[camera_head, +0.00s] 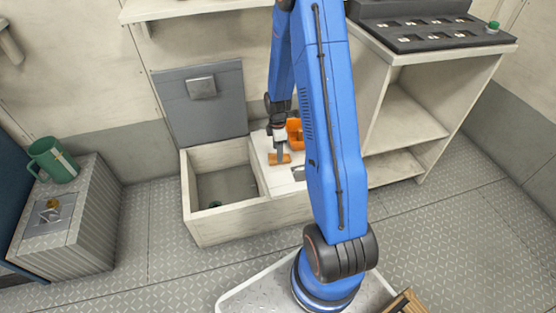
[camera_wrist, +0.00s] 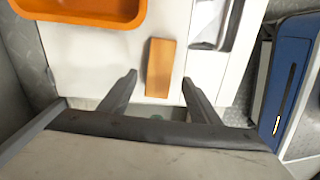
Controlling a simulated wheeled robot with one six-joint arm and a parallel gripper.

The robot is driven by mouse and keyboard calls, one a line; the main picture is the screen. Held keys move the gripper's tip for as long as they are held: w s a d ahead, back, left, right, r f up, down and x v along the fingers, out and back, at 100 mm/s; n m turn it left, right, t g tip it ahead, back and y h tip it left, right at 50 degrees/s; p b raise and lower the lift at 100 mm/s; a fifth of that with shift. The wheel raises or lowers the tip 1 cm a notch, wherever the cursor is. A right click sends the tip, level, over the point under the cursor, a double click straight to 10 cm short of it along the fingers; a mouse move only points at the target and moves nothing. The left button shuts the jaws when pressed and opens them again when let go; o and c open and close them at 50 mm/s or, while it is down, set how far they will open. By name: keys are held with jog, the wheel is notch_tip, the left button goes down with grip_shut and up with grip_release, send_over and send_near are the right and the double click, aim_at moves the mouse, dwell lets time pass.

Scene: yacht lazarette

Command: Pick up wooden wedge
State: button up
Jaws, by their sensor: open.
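The wooden wedge (camera_wrist: 160,68) is a small orange-brown block on a white surface, seen in the wrist view between and just beyond my open fingertips. My gripper (camera_wrist: 158,85) has one finger on each side of the wedge's line, with gaps on both sides. In the head view the wedge (camera_head: 279,159) lies on the white top of the locker bench, right of the open compartment. My gripper (camera_head: 280,153) points down over it and partly hides it.
An orange tray (camera_head: 295,133) stands close behind the wedge. A recessed metal latch (camera_head: 298,173) is to its right. The open locker compartment (camera_head: 222,185) lies left, its grey lid (camera_head: 202,100) raised. A green mug (camera_head: 52,160) stands on the box at far left.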

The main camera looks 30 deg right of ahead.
notch_tip(320, 180, down, 3)
jog(key=shift+d+f, duration=0.1)
jog(key=shift+f, duration=0.05)
jog(key=c, duration=1.2)
